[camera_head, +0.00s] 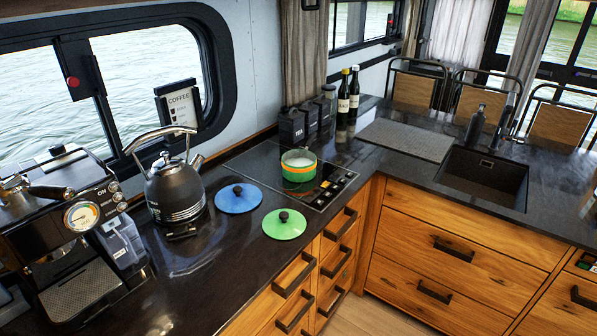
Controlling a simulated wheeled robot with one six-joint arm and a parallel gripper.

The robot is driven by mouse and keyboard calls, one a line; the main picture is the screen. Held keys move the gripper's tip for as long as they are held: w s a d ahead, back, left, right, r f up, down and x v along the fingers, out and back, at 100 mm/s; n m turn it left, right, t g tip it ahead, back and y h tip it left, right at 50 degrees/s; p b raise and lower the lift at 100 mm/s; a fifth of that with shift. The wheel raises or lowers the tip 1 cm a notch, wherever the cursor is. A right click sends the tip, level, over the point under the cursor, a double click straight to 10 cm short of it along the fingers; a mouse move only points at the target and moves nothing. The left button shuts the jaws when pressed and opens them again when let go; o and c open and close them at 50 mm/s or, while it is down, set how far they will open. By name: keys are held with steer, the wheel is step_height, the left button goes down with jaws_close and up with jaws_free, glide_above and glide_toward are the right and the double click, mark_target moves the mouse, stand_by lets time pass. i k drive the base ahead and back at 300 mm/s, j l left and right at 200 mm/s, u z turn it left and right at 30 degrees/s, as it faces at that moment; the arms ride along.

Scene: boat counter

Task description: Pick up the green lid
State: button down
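The green lid (285,228) lies flat on the dark counter near its front edge, with a small black knob standing up at its middle. It is just left of the hob and to the front right of a blue lid. Nothing covers it. My gripper is not in view.
The blue lid (238,198) lies close behind the green one. A green and orange pot (298,165) stands on the hob (332,190). A black kettle (174,190) and a coffee machine (75,240) stand to the left. Bare counter (215,265) lies left of the green lid.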

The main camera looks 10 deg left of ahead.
mark_target(284, 223)
steer(key=i+u, duration=0.3)
steer(key=i, duration=0.15)
steer(key=i+l+u, duration=0.15)
steer(key=i+u, duration=0.2)
steer(key=i, duration=0.15)
steer(key=i+l+u, duration=0.3)
steer(key=i+j, duration=0.05)
steer(key=i, duration=0.1)
